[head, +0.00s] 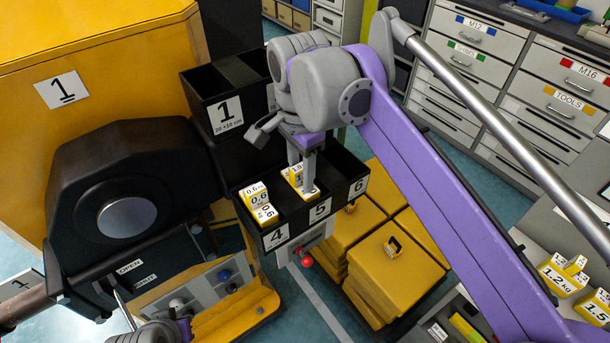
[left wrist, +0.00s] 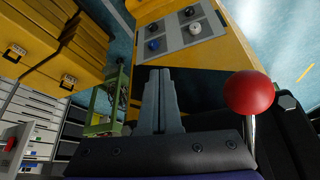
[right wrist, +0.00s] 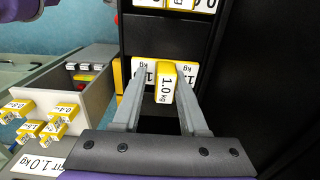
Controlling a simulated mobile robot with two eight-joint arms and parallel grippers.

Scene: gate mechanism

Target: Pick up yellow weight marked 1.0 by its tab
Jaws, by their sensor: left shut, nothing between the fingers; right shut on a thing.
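The yellow and white weight marked 1.0 (head: 296,177) sits in the compartment labelled 5 of the black bin (head: 297,222). My right gripper (head: 309,178) reaches down into that compartment and partly hides the weight. In the right wrist view, the fingers (right wrist: 165,90) are shut on the weight's upright tab (right wrist: 166,84), one on each side. The weight's wider body shows behind the tab. The head view does not show clearly whether the weight is lifted. My left gripper (left wrist: 162,95) is shut and empty, near a lever with a red ball knob (left wrist: 249,93).
A weight marked 0.6 (head: 256,198) stands in compartment 4, beside the 1.0 weight. A taller black bin labelled 1 (head: 228,112) stands behind left. Yellow stacked blocks (head: 395,280) are at the right.

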